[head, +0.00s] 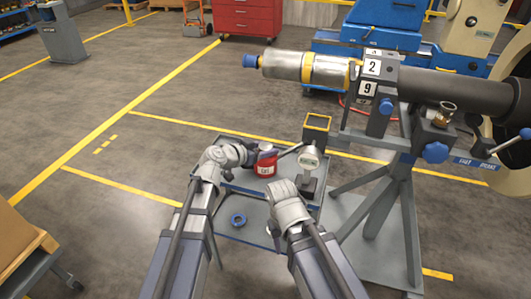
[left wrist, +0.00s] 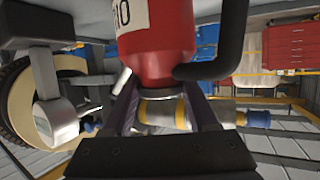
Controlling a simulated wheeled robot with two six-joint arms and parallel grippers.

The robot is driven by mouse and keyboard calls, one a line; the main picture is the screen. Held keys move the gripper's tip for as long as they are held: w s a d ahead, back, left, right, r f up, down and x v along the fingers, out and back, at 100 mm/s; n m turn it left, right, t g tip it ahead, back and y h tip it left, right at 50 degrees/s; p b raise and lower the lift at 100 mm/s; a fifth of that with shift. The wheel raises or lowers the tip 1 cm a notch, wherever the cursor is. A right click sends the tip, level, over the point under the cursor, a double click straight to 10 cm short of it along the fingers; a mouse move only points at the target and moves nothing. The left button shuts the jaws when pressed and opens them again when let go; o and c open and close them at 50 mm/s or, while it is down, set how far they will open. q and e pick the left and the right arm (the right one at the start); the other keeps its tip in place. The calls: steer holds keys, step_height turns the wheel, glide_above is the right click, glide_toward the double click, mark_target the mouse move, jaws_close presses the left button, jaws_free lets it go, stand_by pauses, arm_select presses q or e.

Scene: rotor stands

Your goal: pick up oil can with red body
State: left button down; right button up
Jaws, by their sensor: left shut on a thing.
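The red oil can (head: 265,163) with a white label is over the grey stand top in the middle of the head view. Its dark spout reaches up to the right. In the left wrist view, the can's red body (left wrist: 155,30) and dark curved handle (left wrist: 237,45) fill the top. My left gripper (head: 250,154) is at the can's left side and shut on it; its fingers also show in the left wrist view (left wrist: 168,110). Whether the can touches the surface is hard to tell. My right arm's wrist (head: 290,205) is near the stand's front; its fingertips are hidden.
A dial gauge (head: 311,162) stands close right of the can. A yellow-rimmed box (head: 317,124) is behind it. A blue ring (head: 238,219) lies on the lower shelf. The rotor shaft (head: 440,88) on its stand occupies the right.

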arm_select(q)
step_height(320, 180, up, 10)
steer(key=p, duration=0.9)
steer(key=shift+p, duration=0.4)
steer(key=c, duration=0.8)
jaws_free()
jaws_close()
steer(key=shift+r, duration=0.15)
steer(key=shift+r+p, duration=1.85)
steer(key=shift+p, duration=0.15)
